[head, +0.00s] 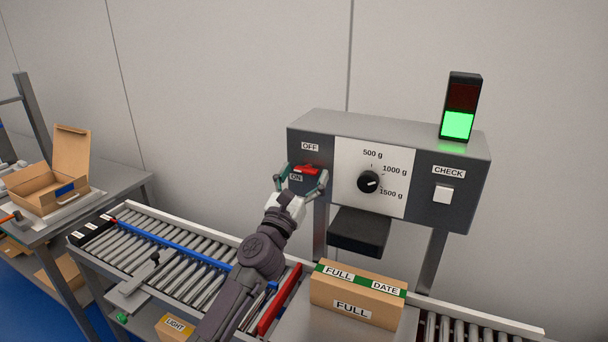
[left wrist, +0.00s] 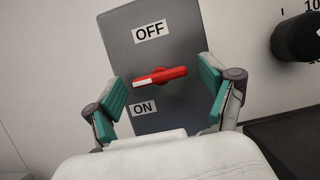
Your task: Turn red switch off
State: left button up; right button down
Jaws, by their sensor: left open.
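The red switch (head: 306,169) is on the left part of a grey control box, between an OFF label (head: 310,147) above and an ON label (head: 296,177) below. In the left wrist view the switch (left wrist: 160,76) is a red lever lying almost level, its white-marked end at the left, close above the ON label (left wrist: 145,109). My left gripper (head: 301,178) is open in front of the switch. Its teal finger pads (left wrist: 165,95) stand apart on either side of the lever, with no contact visible. My right gripper is not in view.
The grey control box (head: 418,190) also carries a black dial (head: 369,182), a white CHECK button (head: 443,194) and a lamp (head: 457,124) lit green. A black block (head: 358,232) juts out below. A FULL carton (head: 357,294) and a roller conveyor (head: 165,250) lie beneath.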

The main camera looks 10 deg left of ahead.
pick_arm(q)
jog(key=c, duration=1.2)
jog(key=shift+o, duration=0.2)
jog(key=shift+m, duration=0.5)
jog(key=m+g+h+p, duration=0.1)
jog(key=m+h, duration=0.1)
jog(key=m, duration=0.2)
jog(key=shift+a+p, duration=0.1)
jog(key=shift+p, duration=0.25)
jog(key=m+g+h, duration=0.1)
jog(key=m, duration=0.2)
jog(key=m+g+h+p, duration=0.1)
jog(key=m, duration=0.2)
jog(key=shift+r+h, duration=0.1)
jog(key=shift+h, duration=0.3)
jog(key=m+g, duration=0.1)
jog(key=m, duration=0.2)
jog(key=m+g+h+p, duration=0.1)
jog(key=m, duration=0.2)
jog(key=shift+a+m+g, duration=0.1)
jog(key=shift+m+g, duration=0.3)
jog(key=shift+m+g+y+p, duration=0.3)
jog(key=shift+m+g+p, duration=0.5)
jog(key=shift+m, duration=1.5)
